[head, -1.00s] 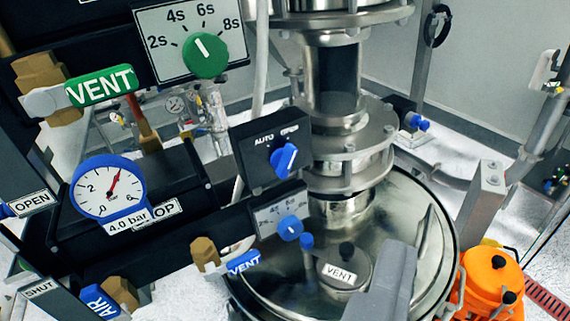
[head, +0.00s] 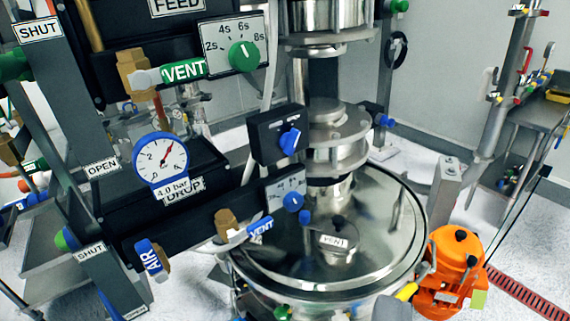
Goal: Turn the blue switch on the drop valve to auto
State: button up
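The blue switch (head: 290,141) is a knob on a small black box (head: 276,134) in front of the steel column. Its pointer tilts up and right, away from the left-hand label, which read AUTO in the earlier frame. The right-hand label is too small to read. Below it, the DROP panel (head: 184,188) carries a blue-rimmed gauge (head: 160,160) and a smaller blue dial (head: 293,201). A grey block (head: 392,309) at the bottom edge may be part of my gripper. It is well below the switch and apart from it; its fingertips cannot be made out.
A green dial (head: 244,56) and green VENT lever (head: 184,71) are above left. A blue VENT lever (head: 262,229) is below the switch. A round steel lid (head: 370,264) spreads beneath. An orange motor (head: 452,260) stands at right. Open floor lies beyond.

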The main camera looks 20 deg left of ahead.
aim_at(289, 141)
jog(key=u, duration=2.3)
jog(key=k, duration=1.05)
jog(key=z, duration=2.05)
jog(key=i, duration=1)
